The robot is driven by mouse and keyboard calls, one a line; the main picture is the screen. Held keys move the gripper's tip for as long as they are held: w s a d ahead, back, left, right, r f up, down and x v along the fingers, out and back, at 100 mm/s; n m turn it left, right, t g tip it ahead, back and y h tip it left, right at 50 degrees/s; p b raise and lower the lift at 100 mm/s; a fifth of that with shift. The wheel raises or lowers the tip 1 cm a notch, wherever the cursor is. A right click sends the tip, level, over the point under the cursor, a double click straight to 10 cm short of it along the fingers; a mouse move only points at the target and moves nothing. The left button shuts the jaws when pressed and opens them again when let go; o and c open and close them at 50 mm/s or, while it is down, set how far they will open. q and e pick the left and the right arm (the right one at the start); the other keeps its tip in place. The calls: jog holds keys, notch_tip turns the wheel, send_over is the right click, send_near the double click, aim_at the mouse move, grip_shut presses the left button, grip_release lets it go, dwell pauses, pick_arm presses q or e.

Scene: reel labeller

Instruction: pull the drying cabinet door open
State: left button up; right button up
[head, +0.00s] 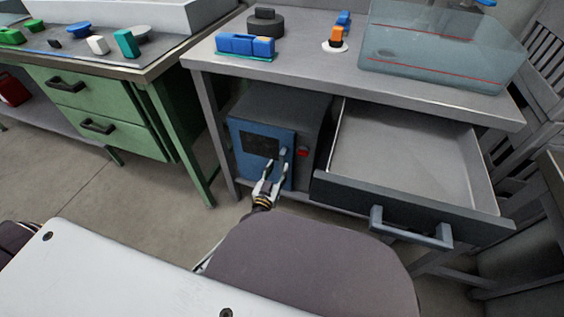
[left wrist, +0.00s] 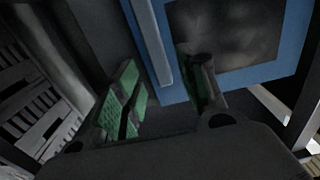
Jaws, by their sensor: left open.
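The drying cabinet (head: 290,105) is a grey box under the grey workbench. Its blue door (head: 246,166) with a dark window looks shut in the head view. The door's light-blue bar handle (head: 283,157) is near the door's right edge. My left gripper (head: 274,170) is open at the handle. In the left wrist view, the handle bar (left wrist: 150,40) runs down between the two green-padded fingers of that gripper (left wrist: 162,78). I cannot tell whether a finger touches it. The window (left wrist: 225,35) is behind the right finger. My right gripper is not in view.
An open drawer (head: 405,150) sticks out right of the cabinet, its handle (head: 410,230) facing me. A red button (head: 303,153) is beside the door. A green drawer unit (head: 100,105) stands at left. The floor (head: 130,195) between is clear.

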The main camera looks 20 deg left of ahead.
aim_at(282, 161)
pick_arm(q)
jog(key=shift+w+b, duration=0.6)
jog(key=shift+w, duration=2.1)
jog(key=shift+d, duration=0.1)
jog(key=c, duration=0.4)
grip_shut()
